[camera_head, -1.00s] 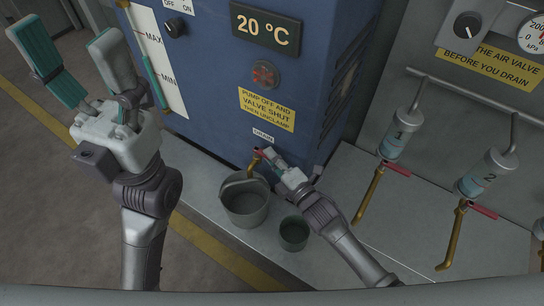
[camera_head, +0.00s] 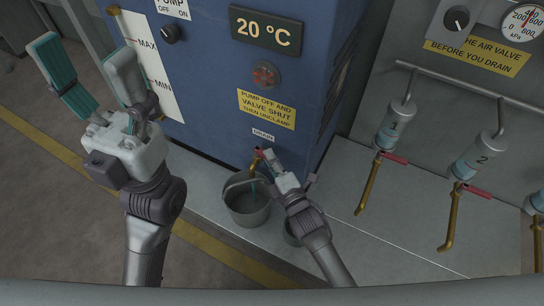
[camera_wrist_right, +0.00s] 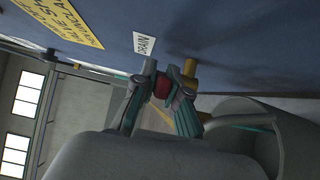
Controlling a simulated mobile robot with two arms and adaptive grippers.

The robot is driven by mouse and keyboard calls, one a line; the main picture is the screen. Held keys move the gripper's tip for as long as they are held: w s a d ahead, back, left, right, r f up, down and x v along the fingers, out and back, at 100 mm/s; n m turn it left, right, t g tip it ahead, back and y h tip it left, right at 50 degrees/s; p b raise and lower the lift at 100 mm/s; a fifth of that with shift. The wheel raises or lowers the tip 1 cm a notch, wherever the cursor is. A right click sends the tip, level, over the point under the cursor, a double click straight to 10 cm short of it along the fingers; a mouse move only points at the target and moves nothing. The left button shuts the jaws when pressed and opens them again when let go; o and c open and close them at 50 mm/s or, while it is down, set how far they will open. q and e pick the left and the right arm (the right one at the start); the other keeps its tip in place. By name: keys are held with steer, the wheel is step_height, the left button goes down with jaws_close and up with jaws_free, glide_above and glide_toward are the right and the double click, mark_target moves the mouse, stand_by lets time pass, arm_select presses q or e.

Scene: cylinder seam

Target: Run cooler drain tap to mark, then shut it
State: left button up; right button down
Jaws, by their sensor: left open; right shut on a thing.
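The drain tap's brass spout (camera_head: 253,170) comes out of the blue cooler (camera_head: 210,100) below the DRAIN label. My right gripper (camera_head: 264,154) is shut on the tap's red handle (camera_wrist_right: 161,87). A teal stream (camera_head: 253,188) runs from the spout into the grey bucket (camera_head: 245,216) standing below. The level scale (camera_head: 150,60) on the cooler carries MAX and MIN marks. My left gripper (camera_head: 82,45) is open and empty, left of and partly over the scale. The level in the sight tube beside the scale is hidden or unclear behind its finger.
A small pot (camera_head: 290,236) stands right of the bucket, mostly hidden by my right arm. Cylinders 1 (camera_head: 392,125) and 2 (camera_head: 472,155) with red-handled brass taps hang at right. The PUMP knob (camera_head: 170,33) is at upper left. The display (camera_head: 266,29) reads 20 °C.

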steer(key=shift+a+h, duration=0.1)
steer(key=shift+h, duration=0.2)
steer(key=c, duration=1.2)
jaws_free()
steer(key=shift+s, duration=0.1)
steer(key=v, duration=1.2)
steer(key=shift+f, duration=0.1)
